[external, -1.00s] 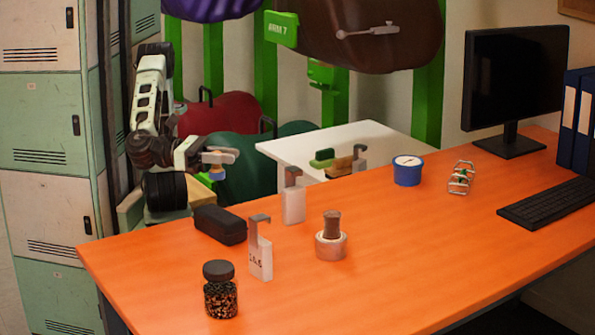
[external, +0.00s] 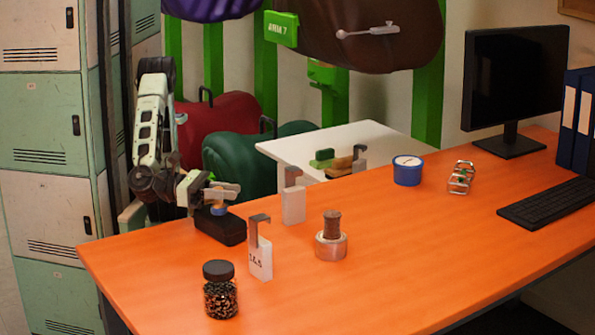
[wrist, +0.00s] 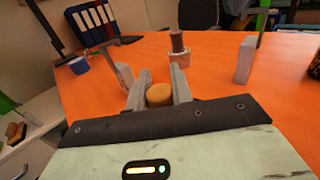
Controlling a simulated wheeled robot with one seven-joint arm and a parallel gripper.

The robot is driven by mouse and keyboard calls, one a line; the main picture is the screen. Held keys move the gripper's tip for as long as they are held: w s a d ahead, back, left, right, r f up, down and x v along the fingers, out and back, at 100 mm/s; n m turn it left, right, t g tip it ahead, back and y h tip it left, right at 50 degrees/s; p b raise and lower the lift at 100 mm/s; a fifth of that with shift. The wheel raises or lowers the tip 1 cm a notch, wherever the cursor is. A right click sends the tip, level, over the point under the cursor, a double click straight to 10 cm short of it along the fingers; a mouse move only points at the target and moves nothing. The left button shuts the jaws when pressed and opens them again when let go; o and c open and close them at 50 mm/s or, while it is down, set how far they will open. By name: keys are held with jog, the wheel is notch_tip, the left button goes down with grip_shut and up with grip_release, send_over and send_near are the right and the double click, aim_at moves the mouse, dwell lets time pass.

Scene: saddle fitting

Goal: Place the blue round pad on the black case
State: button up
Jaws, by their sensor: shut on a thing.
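My gripper (external: 222,193) is shut on the blue round pad (external: 219,210), which shows as a small blue piece with a tan upper part under the fingers. In the wrist view its round tan top (wrist: 159,94) sits between the two grey fingers (wrist: 155,90). The black case (external: 222,230) lies on the orange table near its left back edge. The pad is right over the top of the case; I cannot tell whether it touches. The case is hidden in the wrist view.
Two white blocks with grey hooks (external: 261,259) (external: 293,205) stand right of the case. A dark-lidded jar (external: 220,290) stands in front. A tape roll with a brown cylinder (external: 331,245) and a blue round tub (external: 407,172) are farther right. The table's front right is clear.

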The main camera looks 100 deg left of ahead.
jog(key=shift+f, duration=0.15)
jog(key=o, duration=0.9)
jog(key=shift+o, duration=0.2)
jog(key=shift+r+p, duration=0.35)
jog(key=s+p, duration=0.1)
jog(key=s, duration=1.1)
jog(key=shift+f, duration=0.15)
